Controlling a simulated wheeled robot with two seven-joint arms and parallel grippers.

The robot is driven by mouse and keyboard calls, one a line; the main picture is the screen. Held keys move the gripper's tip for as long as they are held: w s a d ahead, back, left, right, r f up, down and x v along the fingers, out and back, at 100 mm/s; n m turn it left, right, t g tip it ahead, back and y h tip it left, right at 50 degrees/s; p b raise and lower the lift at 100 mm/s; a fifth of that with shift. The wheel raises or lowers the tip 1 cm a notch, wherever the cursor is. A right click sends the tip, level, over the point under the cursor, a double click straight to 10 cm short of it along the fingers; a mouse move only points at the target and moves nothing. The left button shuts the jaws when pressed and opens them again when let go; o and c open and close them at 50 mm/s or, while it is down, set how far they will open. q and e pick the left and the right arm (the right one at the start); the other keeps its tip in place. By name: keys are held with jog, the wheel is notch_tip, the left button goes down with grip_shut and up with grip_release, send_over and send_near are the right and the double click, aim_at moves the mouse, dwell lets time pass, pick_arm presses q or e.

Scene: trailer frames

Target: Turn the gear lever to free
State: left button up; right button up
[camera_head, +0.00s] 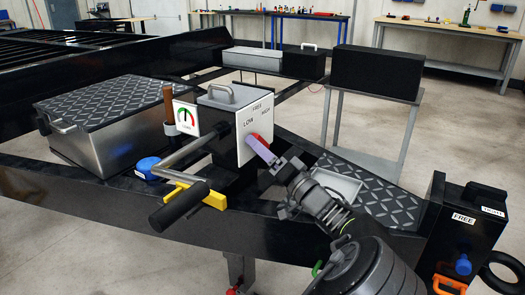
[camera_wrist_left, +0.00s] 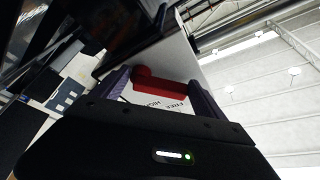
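The red gear lever (camera_head: 264,140) is on the white front plate (camera_head: 245,150) of a black gear box, whose labels read LOW, FREE and HIGH. The lever lies near the HIGH label, at the plate's right side. My left gripper (camera_head: 256,147) is at the lever, with its purple fingers pointing at the plate. In the left wrist view the red lever (camera_wrist_left: 165,87) runs across the gap between the two widely spaced fingers (camera_wrist_left: 160,92). The gripper looks open; I cannot tell whether a finger touches the lever. My right gripper is not in view.
A crank with a black grip (camera_head: 178,206) and yellow part (camera_head: 207,196) juts out left of the gear box. A gauge (camera_head: 186,117) and a metal toolbox (camera_head: 110,130) stand further left. A black box labelled FREE (camera_head: 463,218) is at the right.

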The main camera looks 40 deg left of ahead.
aim_at(257, 132)
pick_arm(q)
jog(key=shift+s+r, duration=0.1)
jog(key=shift+r, duration=0.1)
jog(key=c, duration=1.3)
jog(key=r+m+h+p, duration=0.1)
jog(key=m+p, duration=0.1)
jog(key=p, duration=0.2)
jog(key=w+r+m+t+h+p, duration=0.1)
jog(key=m+p, duration=0.2)
jog(key=p, duration=0.1)
jog(key=r+m+p, duration=0.1)
jog(key=m+p, duration=0.2)
jog(key=p, duration=0.1)
jog(key=shift+w+a+t+h, duration=0.2)
jog(key=shift+w+t+h, duration=0.1)
jog(key=shift+h, duration=0.1)
jog(key=shift+c, duration=0.2)
jog(key=shift+w+f+m+p, duration=0.2)
jog(key=shift+m+p, duration=0.4)
jog(key=shift+m, duration=0.2)
jog(key=o, duration=1.9)
jog(key=shift+o, duration=0.2)
jog(key=shift+f, duration=0.15)
jog(key=shift+d, duration=0.15)
